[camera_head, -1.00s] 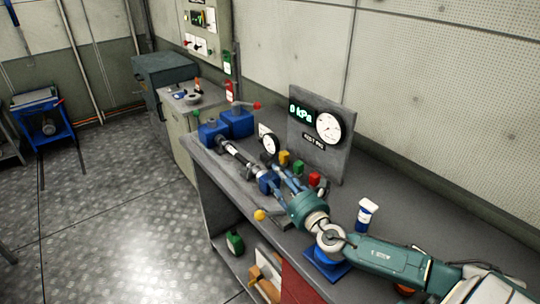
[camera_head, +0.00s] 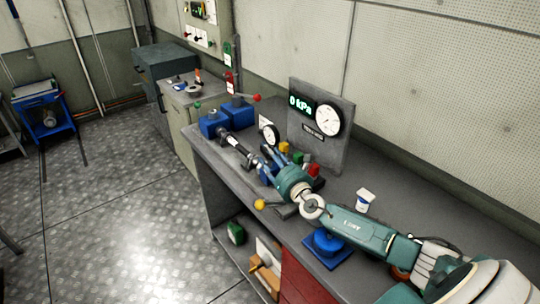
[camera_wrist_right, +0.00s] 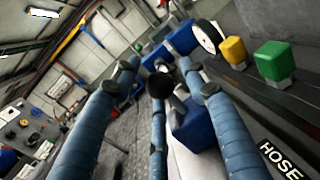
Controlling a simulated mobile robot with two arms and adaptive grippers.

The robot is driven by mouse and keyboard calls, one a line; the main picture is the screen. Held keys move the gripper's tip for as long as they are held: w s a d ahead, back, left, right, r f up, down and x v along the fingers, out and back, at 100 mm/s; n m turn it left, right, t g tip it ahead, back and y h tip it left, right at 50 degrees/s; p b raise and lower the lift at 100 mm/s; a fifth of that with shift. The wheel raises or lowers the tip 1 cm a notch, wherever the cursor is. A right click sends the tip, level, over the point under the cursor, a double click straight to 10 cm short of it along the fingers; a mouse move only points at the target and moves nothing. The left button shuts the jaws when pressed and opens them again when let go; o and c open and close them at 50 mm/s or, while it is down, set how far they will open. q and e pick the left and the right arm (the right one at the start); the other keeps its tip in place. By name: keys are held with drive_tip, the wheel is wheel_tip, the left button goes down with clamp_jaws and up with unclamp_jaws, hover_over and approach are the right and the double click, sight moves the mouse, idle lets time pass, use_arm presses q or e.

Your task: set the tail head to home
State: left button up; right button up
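A hose test rig lies along the grey bench, with blue blocks (camera_head: 212,123) at its far end and a dark shaft (camera_head: 239,149) running toward me. A nearer blue block (camera_head: 265,173), possibly the tail head, is partly covered by my right gripper (camera_head: 272,156). In the right wrist view the blue fingers (camera_wrist_right: 160,75) are spread around a black round knob (camera_wrist_right: 160,87), with gaps showing. A blue block (camera_wrist_right: 195,130) is just beside it, behind the fingers. Whether a finger touches anything cannot be told. My left gripper is not in view.
A yellow ball lever (camera_head: 260,204) sticks out at the bench's front. Yellow, green and red blocks (camera_head: 313,170) stand behind the gripper. A gauge panel (camera_head: 321,125) reading 0 kPa rises at the back.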

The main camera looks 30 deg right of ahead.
drive_tip(key=c, duration=0.8)
clamp_jaws()
drive_tip(key=w+b, duration=0.1)
drive_tip(key=w, duration=0.2)
drive_tip(key=w+b, duration=0.2)
drive_tip(key=w, duration=0.1)
drive_tip(key=shift+w+a, duration=0.2)
drive_tip(key=shift+w, duration=0.4)
drive_tip(key=shift+r, duration=0.2)
drive_tip(key=o, duration=0.8)
unclamp_jaws()
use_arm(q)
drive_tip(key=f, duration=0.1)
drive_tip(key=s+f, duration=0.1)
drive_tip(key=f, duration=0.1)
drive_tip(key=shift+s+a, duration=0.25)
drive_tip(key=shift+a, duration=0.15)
use_arm(e)
drive_tip(key=shift+o, duration=0.2)
drive_tip(key=shift+w+a+f, duration=0.1)
drive_tip(key=shift+w+f, duration=0.05)
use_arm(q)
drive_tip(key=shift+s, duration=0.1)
